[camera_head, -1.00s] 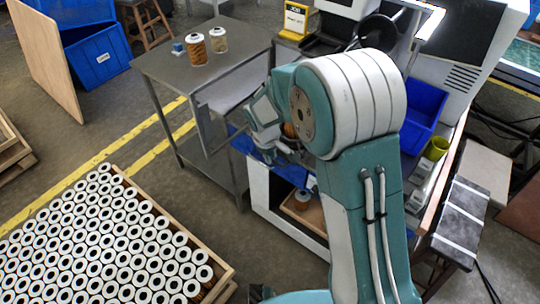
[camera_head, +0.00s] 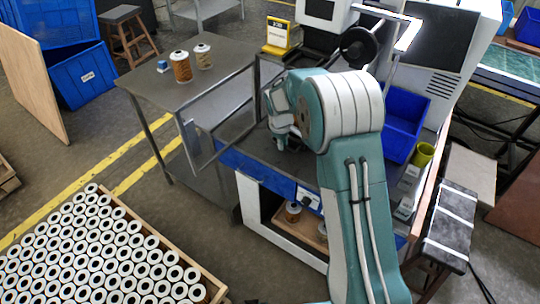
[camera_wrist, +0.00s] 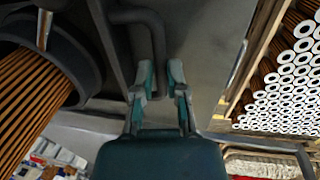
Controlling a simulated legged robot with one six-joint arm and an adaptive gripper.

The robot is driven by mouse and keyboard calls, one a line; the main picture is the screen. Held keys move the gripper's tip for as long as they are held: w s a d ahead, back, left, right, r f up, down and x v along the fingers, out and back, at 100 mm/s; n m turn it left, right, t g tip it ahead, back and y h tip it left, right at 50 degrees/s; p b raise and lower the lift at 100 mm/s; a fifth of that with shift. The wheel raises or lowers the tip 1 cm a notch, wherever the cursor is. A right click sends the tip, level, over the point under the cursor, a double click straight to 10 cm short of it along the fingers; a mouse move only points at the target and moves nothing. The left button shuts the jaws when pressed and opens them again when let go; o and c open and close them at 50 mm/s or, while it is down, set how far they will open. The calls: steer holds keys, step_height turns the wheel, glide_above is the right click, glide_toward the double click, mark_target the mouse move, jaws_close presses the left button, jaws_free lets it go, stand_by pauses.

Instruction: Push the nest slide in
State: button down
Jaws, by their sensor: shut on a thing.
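In the wrist view my gripper (camera_wrist: 161,82) is shut on a dark bent handle bar (camera_wrist: 159,42). I take this bar to be the nest slide's handle. At the left of that view a pleated orange-brown filter cartridge (camera_wrist: 28,95) sits in a dark round cup (camera_wrist: 82,62), which looks like the nest. In the head view my gripper (camera_head: 281,142) is over the workbench, inside its blue front edge. My arm hides most of the slide there, so how far in it is cannot be told.
A steel side table (camera_head: 150,82) carries a brown filter (camera_head: 181,66) and a pale one (camera_head: 203,57). An open metal frame (camera_head: 192,140) stands left of my gripper. A blue bin (camera_head: 404,120) and yellow-green cup (camera_head: 422,155) are at right. A crate (camera_head: 215,283) of filters is at lower left.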

mark_target(293, 134)
steer(key=shift+w+d+f, duration=0.15)
steer(key=shift+w+d, duration=1.8)
steer(key=shift+w, duration=0.05)
steer(key=c, duration=0.7)
jaws_free()
